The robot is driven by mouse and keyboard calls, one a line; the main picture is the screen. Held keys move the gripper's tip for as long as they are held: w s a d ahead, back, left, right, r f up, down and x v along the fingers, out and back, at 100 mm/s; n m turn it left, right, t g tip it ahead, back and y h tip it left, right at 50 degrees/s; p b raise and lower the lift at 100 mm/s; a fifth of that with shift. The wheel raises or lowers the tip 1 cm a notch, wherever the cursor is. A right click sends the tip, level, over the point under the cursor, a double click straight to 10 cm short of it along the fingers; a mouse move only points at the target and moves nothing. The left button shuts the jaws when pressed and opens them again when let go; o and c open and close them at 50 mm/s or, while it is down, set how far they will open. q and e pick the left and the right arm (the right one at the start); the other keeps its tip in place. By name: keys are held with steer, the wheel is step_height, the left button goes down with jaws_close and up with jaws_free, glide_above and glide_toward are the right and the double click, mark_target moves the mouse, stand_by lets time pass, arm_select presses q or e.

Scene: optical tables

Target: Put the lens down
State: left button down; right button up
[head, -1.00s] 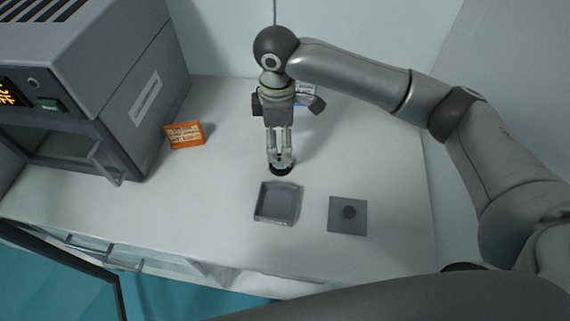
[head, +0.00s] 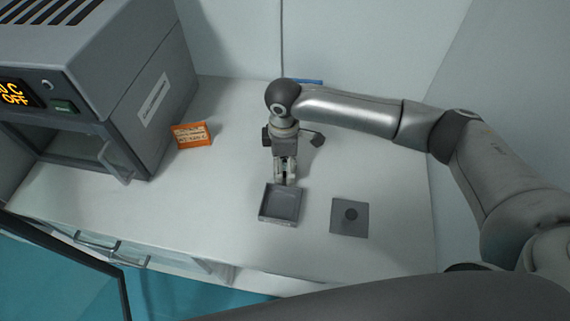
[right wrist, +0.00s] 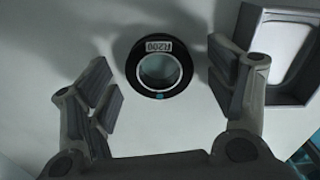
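The lens (right wrist: 160,68) is a black ring with clear glass and a white label reading R200. In the right wrist view it lies on the pale tabletop between the spread fingers, apart from both. My right gripper (right wrist: 163,92) is open and empty. In the head view my right gripper (head: 285,180) points down just behind the grey square tray (head: 281,218), and the lens is largely hidden there by the fingers. My left gripper is not in view.
The tray's rim (right wrist: 255,40) is close to one finger. An orange box (head: 191,135) and a grey oven-like device (head: 150,105) stand to the left. The table's front edge is near the tray.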

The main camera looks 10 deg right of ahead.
steer(key=c, duration=1.1)
steer(key=shift+r, duration=0.1)
steer(key=shift+c, duration=0.2)
